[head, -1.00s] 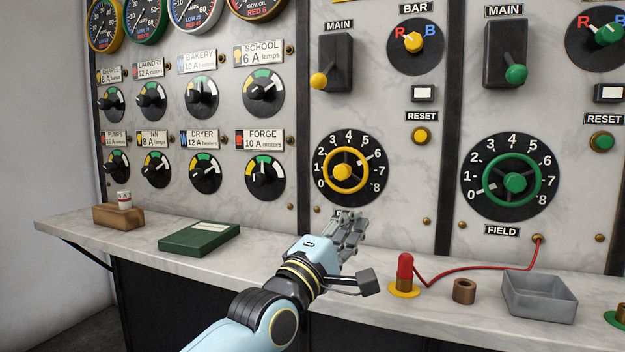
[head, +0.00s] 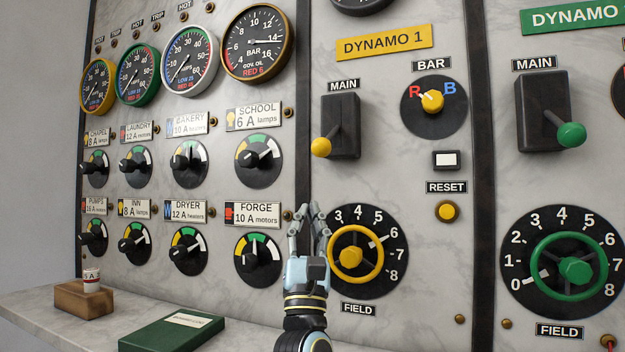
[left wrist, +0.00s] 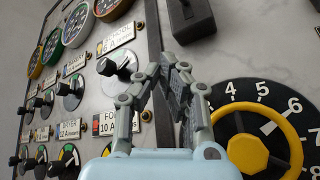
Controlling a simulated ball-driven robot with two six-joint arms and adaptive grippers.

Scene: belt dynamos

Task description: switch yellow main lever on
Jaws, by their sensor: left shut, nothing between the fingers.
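The yellow main lever is a rod with a yellow knob (head: 321,147) on a dark upright box (head: 345,122) under a MAIN label. Its knob sits at the lower left of the box. My left gripper (head: 312,210) is below the knob, apart from it, pointing up, shut and empty. In the left wrist view the gripper (left wrist: 168,66) shows with its fingers close together, and a dark block (left wrist: 190,18), likely the lever box, is partly behind and above the fingertips. The knob does not show there. My right gripper is not in view.
The yellow field handwheel (head: 355,280) is close to the right of my left gripper. Black rotary switches, such as the FORGE one (head: 257,256), are to its left. A green main lever (head: 571,135) stands further right. A green book (head: 172,332) lies on the counter.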

